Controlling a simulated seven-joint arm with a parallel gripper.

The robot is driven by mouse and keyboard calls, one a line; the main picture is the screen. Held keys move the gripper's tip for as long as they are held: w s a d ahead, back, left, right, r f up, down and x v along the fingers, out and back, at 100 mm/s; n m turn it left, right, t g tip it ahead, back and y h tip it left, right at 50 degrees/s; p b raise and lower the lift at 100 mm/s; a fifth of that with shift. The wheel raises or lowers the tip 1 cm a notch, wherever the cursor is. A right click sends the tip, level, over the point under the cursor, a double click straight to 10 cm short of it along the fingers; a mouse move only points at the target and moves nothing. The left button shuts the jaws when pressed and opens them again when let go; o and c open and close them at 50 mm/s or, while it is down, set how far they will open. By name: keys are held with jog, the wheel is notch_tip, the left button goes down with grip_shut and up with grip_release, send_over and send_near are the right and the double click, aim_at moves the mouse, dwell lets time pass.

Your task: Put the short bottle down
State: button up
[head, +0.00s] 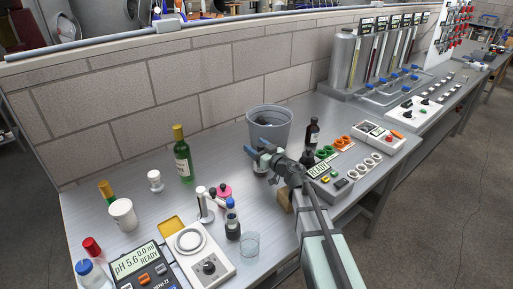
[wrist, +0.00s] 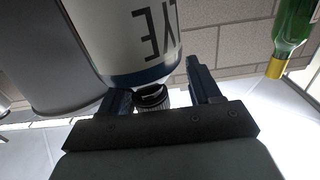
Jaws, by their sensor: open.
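A short white bottle with a blue band and dark "LYE" lettering fills the top of the wrist view (wrist: 140,35). Its black ribbed cap (wrist: 150,97) lies between my two fingers, with gaps showing beside it. My gripper (wrist: 160,88) is open. In the head view my gripper (head: 262,152) is over the bench beside the grey bucket, and the bottle is mostly hidden under it, with a pale part showing (head: 260,167). The bottle appears upright on the bench, but its base is hard to make out.
The grey bucket (head: 269,128) stands just behind my gripper. A dark bottle (head: 312,133) and a control panel (head: 333,177) are to the right. A green bottle (head: 182,158), a small dark bottle (head: 232,226) and a glass beaker (head: 249,245) are to the left and front.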

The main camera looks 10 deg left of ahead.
aim_at(262, 149)
jog(key=v, duration=0.3)
jog(key=shift+s+r, duration=0.1)
jog(key=shift+r, duration=0.2)
notch_tip(262, 149, up, 5)
jog(key=shift+r, duration=0.7)
